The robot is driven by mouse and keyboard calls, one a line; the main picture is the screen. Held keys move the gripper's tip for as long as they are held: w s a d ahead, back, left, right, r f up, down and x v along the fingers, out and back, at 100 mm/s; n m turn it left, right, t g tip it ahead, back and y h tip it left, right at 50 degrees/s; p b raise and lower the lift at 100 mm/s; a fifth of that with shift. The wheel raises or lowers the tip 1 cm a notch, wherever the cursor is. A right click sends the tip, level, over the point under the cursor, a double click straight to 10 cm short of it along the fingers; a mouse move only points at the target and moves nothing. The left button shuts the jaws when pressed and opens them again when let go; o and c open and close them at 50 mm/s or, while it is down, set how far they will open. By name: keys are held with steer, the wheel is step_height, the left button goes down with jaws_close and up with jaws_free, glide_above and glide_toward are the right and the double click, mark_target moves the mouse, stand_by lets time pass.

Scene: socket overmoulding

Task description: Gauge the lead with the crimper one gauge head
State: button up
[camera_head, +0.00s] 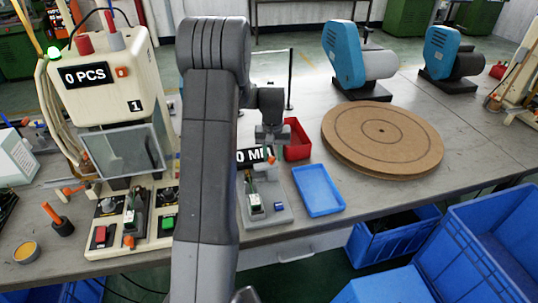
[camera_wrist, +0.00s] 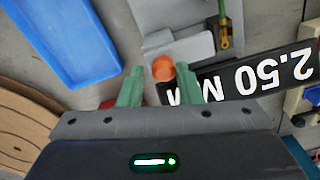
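My gripper (camera_wrist: 160,88) is open, its two green fingers on either side of an orange round knob (camera_wrist: 163,68) in the wrist view. I cannot tell how deep the knob sits between them. The knob is by a black display reading 2.50 MM (camera_wrist: 250,82), which is partly hidden by my arm in the head view (camera_head: 250,156). A grey gauge base (camera_head: 277,215) stands below it. A thin green lead-like piece with a brassy end (camera_wrist: 224,25) shows in the wrist view. The cream crimper (camera_head: 98,85), marked 1 and 0 PCS, stands at the left.
A blue tray (camera_head: 318,191) and a red bin (camera_head: 298,140) are close to the gauge. A round brown board (camera_head: 382,138) lies at the right, with blue-cased machines (camera_head: 343,55) behind. Blue crates (camera_head: 480,250) stand at the lower right.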

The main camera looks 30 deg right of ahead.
steer(key=shift+o, duration=1)
steer(key=shift+d, duration=0.1)
step_height(320, 180, up, 14)
steer(key=shift+f+b, duration=0.15)
steer(key=shift+b, duration=0.25)
step_height(320, 180, down, 13)
steer(key=shift+f+p, duration=0.15)
steer(key=shift+p, duration=0.25)
steer(key=shift+a+f, duration=0.25)
steer(key=shift+f, duration=0.1)
steer(key=shift+w+a, duration=0.15)
steer(key=shift+a, duration=0.35)
